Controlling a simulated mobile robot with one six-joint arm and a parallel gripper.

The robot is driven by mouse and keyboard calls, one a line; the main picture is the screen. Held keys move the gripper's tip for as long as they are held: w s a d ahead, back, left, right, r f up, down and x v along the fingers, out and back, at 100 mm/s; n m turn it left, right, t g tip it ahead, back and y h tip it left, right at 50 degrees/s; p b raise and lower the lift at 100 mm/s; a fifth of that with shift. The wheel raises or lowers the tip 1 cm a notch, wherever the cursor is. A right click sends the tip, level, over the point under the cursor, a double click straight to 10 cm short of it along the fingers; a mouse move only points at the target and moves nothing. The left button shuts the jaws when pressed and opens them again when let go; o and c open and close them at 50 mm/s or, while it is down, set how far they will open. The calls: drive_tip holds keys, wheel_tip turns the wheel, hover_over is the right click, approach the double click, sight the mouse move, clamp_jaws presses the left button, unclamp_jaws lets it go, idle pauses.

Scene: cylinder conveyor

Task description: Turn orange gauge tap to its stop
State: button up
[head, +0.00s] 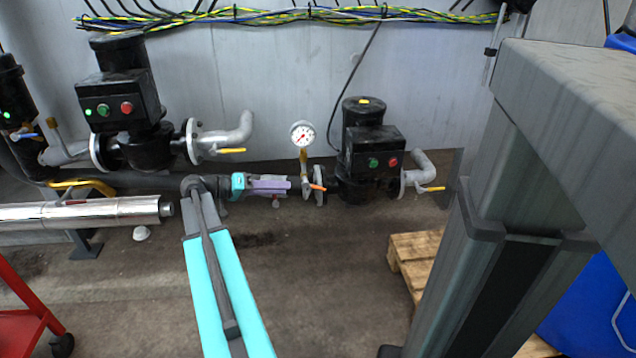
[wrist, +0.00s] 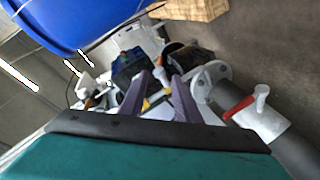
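The orange gauge tap (head: 317,187) sits on the thin stem below the round white gauge (head: 302,134) in the head view. Its lever points to the right and slightly down. My gripper (head: 288,185), with purple fingers, is just left of the stem and appears apart from the lever. In the wrist view my gripper (wrist: 161,76) has its two fingers spread with a gap between them. An orange piece (wrist: 90,102), likely the tap lever, shows left of the fingers there. Whether the fingers touch anything is unclear.
A small red-handled tap (wrist: 238,108) is on the pipe close to the right finger. A white flange (wrist: 211,76) is nearby. A black pump (head: 370,150) stands right of the gauge. A wooden pallet (head: 415,250) lies at right. Cables (head: 290,16) run along the wall.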

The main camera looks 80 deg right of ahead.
sight(318, 187)
idle(0.4)
drive_tip(key=b+x, duration=0.4)
drive_tip(key=x, duration=0.8)
drive_tip(key=shift+s+d+f, duration=0.1)
drive_tip(key=shift+f, duration=0.05)
drive_tip(key=shift+s+d+b, duration=0.35)
drive_tip(key=shift+s+b, duration=0.05)
drive_tip(key=shift+s, duration=0.15)
clamp_jaws()
